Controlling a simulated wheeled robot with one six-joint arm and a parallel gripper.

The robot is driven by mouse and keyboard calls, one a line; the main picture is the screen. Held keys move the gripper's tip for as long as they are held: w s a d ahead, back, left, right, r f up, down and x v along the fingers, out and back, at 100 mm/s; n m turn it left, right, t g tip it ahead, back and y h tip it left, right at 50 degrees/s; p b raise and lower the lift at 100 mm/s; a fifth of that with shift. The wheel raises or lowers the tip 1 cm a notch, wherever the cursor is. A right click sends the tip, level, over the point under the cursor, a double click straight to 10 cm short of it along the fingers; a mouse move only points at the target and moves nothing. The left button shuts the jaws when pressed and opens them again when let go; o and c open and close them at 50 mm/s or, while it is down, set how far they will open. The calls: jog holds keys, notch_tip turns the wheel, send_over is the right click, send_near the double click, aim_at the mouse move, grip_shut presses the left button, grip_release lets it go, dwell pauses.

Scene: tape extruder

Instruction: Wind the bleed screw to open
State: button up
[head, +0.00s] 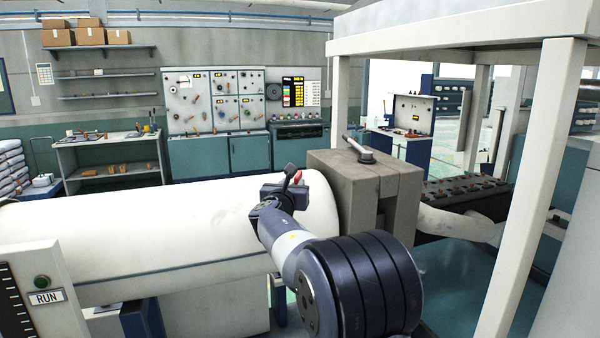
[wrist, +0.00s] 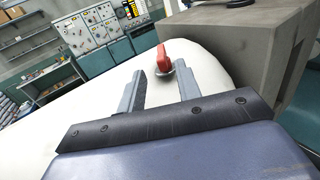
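The bleed screw shows a red handle (wrist: 163,58) on a small round metal base, set on top of the white barrel (wrist: 207,72) near the grey block. In the head view, a bit of the red handle (head: 297,177) shows beside my gripper (head: 289,180), which partly hides it. In the wrist view, my gripper (wrist: 161,76) has its two grey fingers spread apart. The handle stands just beyond the fingertips, in line with the gap between them. Neither finger visibly touches it, and nothing is held.
The grey block (head: 388,195) stands close to the right of the screw, with a metal lever (head: 357,149) on top. A pale frame post (head: 533,185) rises at the right. A RUN panel (head: 35,285) stands at the lower left. Space above the barrel is clear.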

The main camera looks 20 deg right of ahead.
aim_at(299, 173)
jog(key=p+x, duration=0.3)
jog(key=x, duration=0.5)
jog(key=shift+w+d, duration=0.25)
jog(key=shift+c, duration=0.3)
grip_shut()
